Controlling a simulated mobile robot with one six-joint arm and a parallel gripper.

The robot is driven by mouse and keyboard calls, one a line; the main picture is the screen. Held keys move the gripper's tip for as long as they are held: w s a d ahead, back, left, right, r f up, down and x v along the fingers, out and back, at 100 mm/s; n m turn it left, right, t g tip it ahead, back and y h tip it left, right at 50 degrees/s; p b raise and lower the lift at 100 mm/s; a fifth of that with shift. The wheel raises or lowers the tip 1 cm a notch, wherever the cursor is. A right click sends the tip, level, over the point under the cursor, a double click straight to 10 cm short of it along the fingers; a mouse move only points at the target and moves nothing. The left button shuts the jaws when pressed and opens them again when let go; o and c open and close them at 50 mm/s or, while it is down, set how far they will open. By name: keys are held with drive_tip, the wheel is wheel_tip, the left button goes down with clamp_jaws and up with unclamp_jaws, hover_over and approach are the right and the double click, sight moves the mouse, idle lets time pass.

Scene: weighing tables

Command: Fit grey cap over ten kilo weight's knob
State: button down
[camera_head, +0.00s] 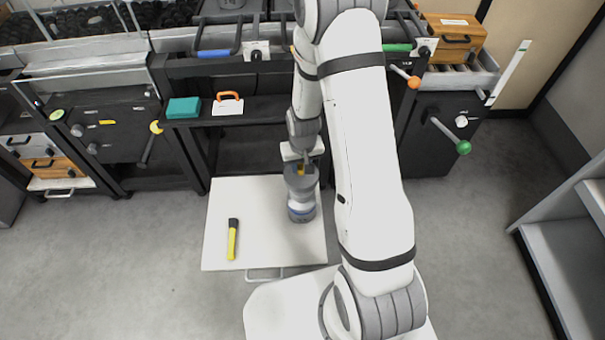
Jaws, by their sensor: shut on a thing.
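My gripper (302,159) is small in the head view, at the end of my arm above the back right part of the white table. It is shut on a dark grey piece that looks like the grey cap (295,182), with a small yellow patch at its top. Directly below stands a grey cylinder with a bluish band, which looks like the ten kilo weight (302,213). Its knob is hidden under the grey piece and gripper. I cannot tell whether cap and weight touch.
A yellow and black handled tool (233,240) lies on the white table (265,245), left of the weight. Dark benches with a teal box (183,108) and an orange-handled item (229,97) stand behind.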

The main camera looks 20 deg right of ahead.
sight(302, 174)
drive_tip(key=shift+d+f+b, duration=0.1)
drive_tip(key=shift+f+b, duration=0.55)
drive_tip(key=shift+f, duration=1.1)
drive_tip(key=shift+f, duration=0.1)
drive_tip(key=shift+f+b, duration=0.5)
drive_tip(key=shift+f, duration=0.05)
drive_tip(key=c, duration=1.1)
unclamp_jaws()
drive_tip(key=shift+c, duration=0.2)
drive_tip(key=shift+r, duration=0.15)
